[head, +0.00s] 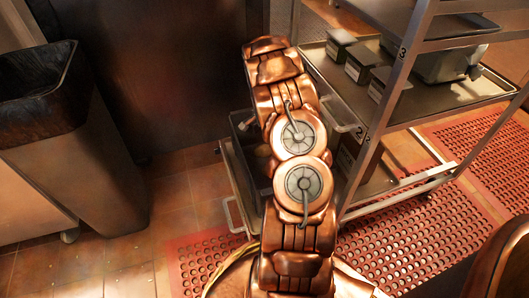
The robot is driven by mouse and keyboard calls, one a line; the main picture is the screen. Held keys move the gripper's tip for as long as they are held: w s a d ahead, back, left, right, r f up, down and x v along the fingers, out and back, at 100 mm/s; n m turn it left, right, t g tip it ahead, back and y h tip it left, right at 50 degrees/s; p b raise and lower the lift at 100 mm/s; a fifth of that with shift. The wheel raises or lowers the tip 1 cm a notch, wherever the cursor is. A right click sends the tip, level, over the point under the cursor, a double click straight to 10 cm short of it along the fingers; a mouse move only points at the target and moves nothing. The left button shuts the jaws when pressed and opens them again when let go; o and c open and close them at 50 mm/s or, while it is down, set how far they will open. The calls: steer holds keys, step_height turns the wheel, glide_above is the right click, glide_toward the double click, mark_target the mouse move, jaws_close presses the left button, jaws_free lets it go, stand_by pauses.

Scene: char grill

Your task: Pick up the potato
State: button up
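My copper-coloured arm rises through the middle of the head view, and my gripper is not visible. A dark pan (242,126) sits low on the rack, partly behind my arm. A small brownish shape (262,151) shows at the arm's left edge by this pan. It may be a potato, but it is too small and too covered to tell. No other potato is visible.
A metal shelf rack (385,75) stands right of my arm, with several small grey boxes (362,60) and a larger grey container (440,65). A tall bin (95,150) stands at left. Red perforated mats (415,245) lie on the tiled floor. Open tiles (180,195) lie between bin and rack.

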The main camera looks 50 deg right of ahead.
step_height(320, 180, down, 8)
steer(key=b, duration=0.3)
steer(key=shift+r, duration=0.25)
steer(key=c, duration=1.4)
steer(key=shift+o, duration=0.2)
steer(key=shift+r, duration=0.15)
